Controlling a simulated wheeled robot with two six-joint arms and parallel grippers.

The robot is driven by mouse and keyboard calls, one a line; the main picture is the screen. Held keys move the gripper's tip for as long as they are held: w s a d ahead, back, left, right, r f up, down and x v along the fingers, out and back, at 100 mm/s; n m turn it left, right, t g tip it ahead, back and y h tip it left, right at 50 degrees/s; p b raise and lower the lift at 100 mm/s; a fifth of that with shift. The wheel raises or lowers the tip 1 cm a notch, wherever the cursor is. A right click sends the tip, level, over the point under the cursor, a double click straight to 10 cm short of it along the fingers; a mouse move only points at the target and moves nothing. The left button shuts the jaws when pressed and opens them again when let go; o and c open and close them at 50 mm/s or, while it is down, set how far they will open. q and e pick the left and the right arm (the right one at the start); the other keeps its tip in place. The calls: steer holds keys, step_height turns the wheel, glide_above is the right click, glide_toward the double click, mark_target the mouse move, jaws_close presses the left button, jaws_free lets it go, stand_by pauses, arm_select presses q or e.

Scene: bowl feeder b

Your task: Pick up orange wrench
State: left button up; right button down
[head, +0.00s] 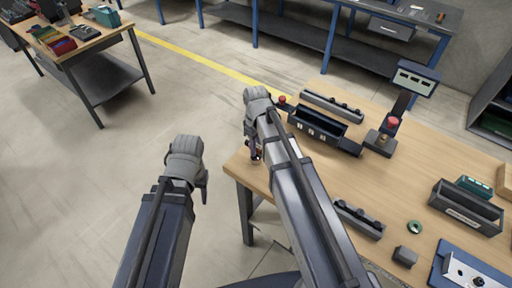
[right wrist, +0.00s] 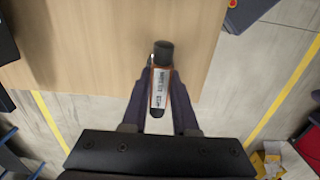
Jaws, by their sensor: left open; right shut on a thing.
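In the right wrist view my right gripper (right wrist: 160,105) is shut on a slim tool with orange edges, a white printed label and black ends, which I take to be the orange wrench (right wrist: 161,80). Its full shape is not clear. The tool lies over the bench edge in that view, and I cannot tell whether it touches the top. In the head view my right gripper (head: 254,150) is at the bench's left edge, mostly hidden by its own arm. My left gripper (head: 204,192) is open over the floor, left of the bench, with its jaws barely visible.
The wooden bench (head: 450,170) carries a black bin (head: 318,128), a red-button box (head: 382,140), a dark open tray (head: 466,209), a green ring (head: 414,227) and a grey block (head: 405,256). Another table (head: 85,45) stands at the far left. The floor between is clear.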

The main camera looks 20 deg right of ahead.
step_height(320, 180, up, 10)
steer(key=p, duration=0.9)
steer(key=shift+p, duration=0.3)
step_height(320, 180, down, 7)
steer(key=b, duration=0.7)
steer(key=shift+d+r, duration=0.1)
steer(key=shift+r, duration=0.05)
